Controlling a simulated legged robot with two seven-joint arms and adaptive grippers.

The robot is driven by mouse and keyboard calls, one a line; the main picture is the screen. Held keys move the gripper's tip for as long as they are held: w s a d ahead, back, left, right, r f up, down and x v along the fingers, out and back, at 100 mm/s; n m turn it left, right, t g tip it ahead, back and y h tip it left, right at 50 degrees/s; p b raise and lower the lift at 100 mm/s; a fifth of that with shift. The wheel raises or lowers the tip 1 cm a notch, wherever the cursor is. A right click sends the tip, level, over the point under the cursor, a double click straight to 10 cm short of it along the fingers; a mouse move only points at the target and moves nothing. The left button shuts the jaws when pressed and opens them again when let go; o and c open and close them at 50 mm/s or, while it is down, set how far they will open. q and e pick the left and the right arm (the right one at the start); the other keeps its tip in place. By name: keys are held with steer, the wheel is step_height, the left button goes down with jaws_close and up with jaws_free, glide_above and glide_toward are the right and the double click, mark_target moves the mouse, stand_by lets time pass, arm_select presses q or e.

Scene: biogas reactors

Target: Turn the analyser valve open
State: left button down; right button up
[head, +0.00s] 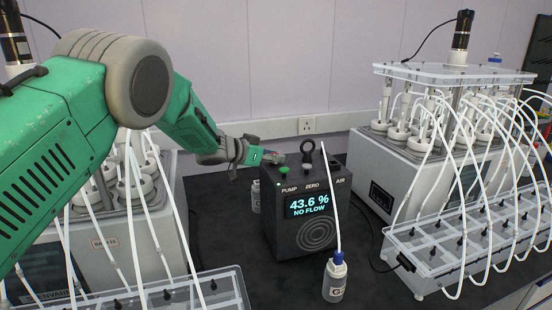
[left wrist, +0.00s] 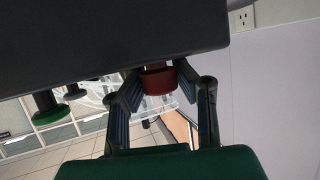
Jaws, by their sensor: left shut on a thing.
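The analyser (head: 280,234) is a black box on the dark bench, with a lit screen (head: 310,205) reading "43.6 %" and "NO FLOW". My left gripper (head: 268,157) reaches in over the analyser's back left edge. In the left wrist view its fingers (left wrist: 158,82) are shut around a red knob (left wrist: 159,80) on the analyser. In the head view the knob is mostly hidden. Which way the valve stands cannot be told. My right gripper is not in view.
Reactor units stand left (head: 118,250) and right (head: 400,165), with tube-filled clear racks (head: 440,250). A wall socket (head: 307,125) is behind.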

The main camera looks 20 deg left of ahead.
arm_select(q)
steer(key=c, duration=1.3)
jaws_free()
steer(key=shift+w+a+r, duration=0.15)
steer(key=shift+r, duration=0.25)
steer(key=shift+c, duration=0.2)
steer(key=shift+o, duration=0.7)
steer(key=shift+s, duration=0.3)
steer(key=shift+a+f, duration=0.15)
steer(key=shift+a, duration=0.15)
steer(key=v, duration=0.7)
steer(key=shift+s, duration=0.15)
